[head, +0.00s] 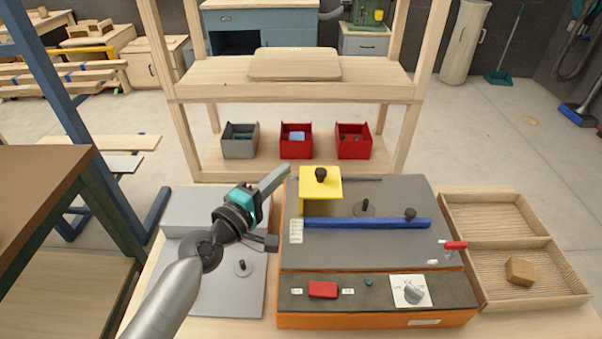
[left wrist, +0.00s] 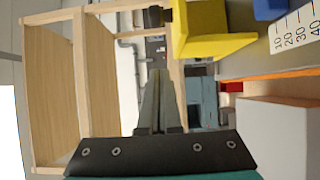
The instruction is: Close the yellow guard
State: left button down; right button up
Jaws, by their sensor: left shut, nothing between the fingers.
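The yellow guard (head: 321,184), a plate with a side wall and a black knob (head: 320,175) on top, stands at the back left of the machine's grey top (head: 390,250). A round dark disc with a pin (head: 364,208) lies uncovered to its right. My left gripper (head: 282,174) is shut and empty, just left of the guard, with a small gap seeming to lie between them. In the left wrist view the guard (left wrist: 212,30) is at the upper right of my shut fingers (left wrist: 157,95). My right gripper is not in view.
A blue fence (head: 367,223) crosses the top in front of the guard. A red-handled lever (head: 455,245), red switch (head: 323,289) and dial (head: 411,291) are nearer. A wooden tray (head: 555,254) with a block (head: 519,271) is right; a shelf (head: 215,82) stands behind.

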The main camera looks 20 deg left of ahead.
aim_at(305, 185)
pick_arm(q)
jog(key=d, duration=0.3)
jog(key=d+p, duration=0.1)
jog(key=shift+w+d, duration=0.15)
jog(key=shift+w, duration=0.15)
jog(key=shift+w+d, duration=0.1)
jog(key=shift+d, duration=0.3)
jog(key=w+d+p, duration=0.2)
jog(key=d, duration=0.7)
jog(key=shift+w+d, duration=0.25)
jog(key=shift+w, duration=0.1)
jog(key=shift+a, duration=0.15)
